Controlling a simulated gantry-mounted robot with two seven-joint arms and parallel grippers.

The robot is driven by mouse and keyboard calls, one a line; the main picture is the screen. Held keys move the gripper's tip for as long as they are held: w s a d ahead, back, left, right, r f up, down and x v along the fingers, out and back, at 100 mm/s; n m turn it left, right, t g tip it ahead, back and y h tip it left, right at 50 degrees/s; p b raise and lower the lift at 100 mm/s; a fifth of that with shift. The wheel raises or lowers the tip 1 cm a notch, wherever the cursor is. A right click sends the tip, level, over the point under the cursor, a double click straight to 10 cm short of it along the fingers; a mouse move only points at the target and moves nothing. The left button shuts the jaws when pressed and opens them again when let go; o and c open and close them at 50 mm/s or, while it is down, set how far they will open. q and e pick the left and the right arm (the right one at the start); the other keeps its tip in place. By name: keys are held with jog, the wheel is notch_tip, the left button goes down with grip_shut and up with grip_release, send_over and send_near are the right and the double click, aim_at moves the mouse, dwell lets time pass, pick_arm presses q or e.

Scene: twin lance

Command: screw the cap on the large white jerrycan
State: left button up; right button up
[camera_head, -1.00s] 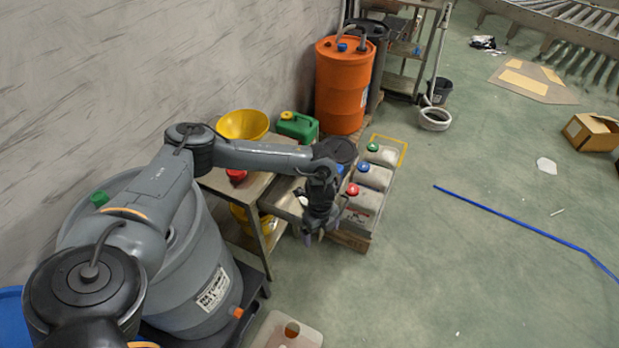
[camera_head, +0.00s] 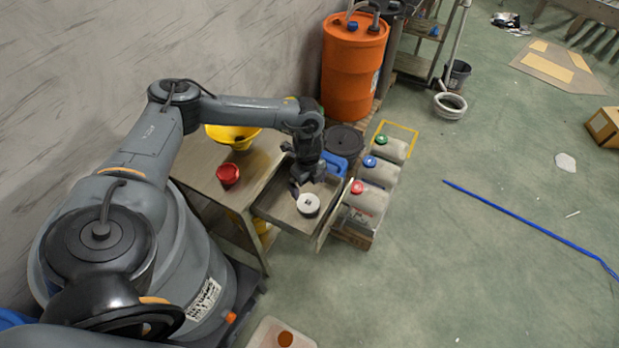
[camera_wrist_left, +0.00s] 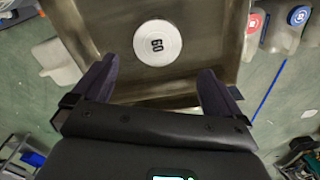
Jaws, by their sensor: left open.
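A round white cap (camera_head: 308,205) with a dark mark on its top lies in a grey metal tray or drawer (camera_head: 272,208) at the front of the workbench. In the left wrist view the cap (camera_wrist_left: 157,46) lies flat, ahead of my fingertips and roughly centred between them. My left gripper (camera_head: 301,187) is open and empty, just above and behind the cap. Its two fingers are spread wide in the wrist view (camera_wrist_left: 158,80). A large whitish jerrycan (camera_head: 267,328) with an orange-brown round opening stands on the floor at the bottom edge, partly cut off. My right gripper is not in view.
The tray's raised walls surround the cap. Small jerrycans with red (camera_head: 357,187), blue (camera_head: 369,162) and green (camera_head: 381,139) caps stand right of it. A red cup-like item (camera_head: 228,174) and yellow funnel (camera_head: 232,135) are on the bench. Open floor lies right.

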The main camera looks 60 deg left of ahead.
pick_arm(q)
jog(key=b, duration=0.6)
send_over(308, 203)
notch_tip(308, 203, down, 6)
jog(key=shift+r, duration=0.25)
jog(key=shift+f, duration=0.35)
jog(key=shift+f+b, duration=0.5)
jog(key=shift+f, duration=1.25)
jog(key=shift+c, duration=0.2)
jog(key=c, duration=1)
jog(key=shift+r, duration=0.1)
jog(key=shift+r+p, duration=2.85)
jog(key=shift+p, duration=0.6)
jog(key=shift+r+p, duration=0.55)
jog(key=shift+p, duration=0.1)
